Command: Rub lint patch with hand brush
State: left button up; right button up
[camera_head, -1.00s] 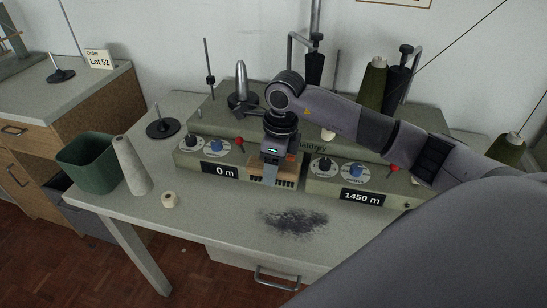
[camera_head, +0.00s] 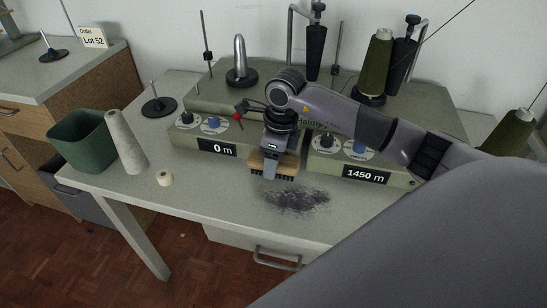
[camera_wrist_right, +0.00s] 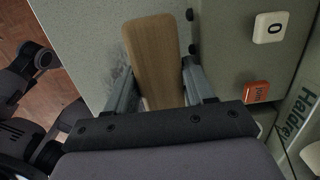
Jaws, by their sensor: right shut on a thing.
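The hand brush has a light wooden back (camera_head: 288,163) and dark bristles pointing down. My right gripper (camera_head: 271,172) is shut on it, and the brush is at the back edge of the lint patch. In the right wrist view the brush's wooden back (camera_wrist_right: 155,62) lies between the two fingers (camera_wrist_right: 160,90). The lint patch (camera_head: 298,201) is a dark grey smudge on the pale table top, just in front of the brush. Whether the bristles touch the table is hard to tell. My left gripper is not in view.
Winder units with displays "0 m" (camera_head: 218,148) and "1450 m" (camera_head: 366,175) stand behind the patch. A green bin (camera_head: 84,140), a pale thread cone (camera_head: 126,142) and a small spool (camera_head: 164,178) are at the left. The table front (camera_head: 225,215) is clear.

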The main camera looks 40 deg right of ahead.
jog(key=shift+f+b, duration=0.85)
jog(key=shift+f, duration=0.15)
dwell(0.5)
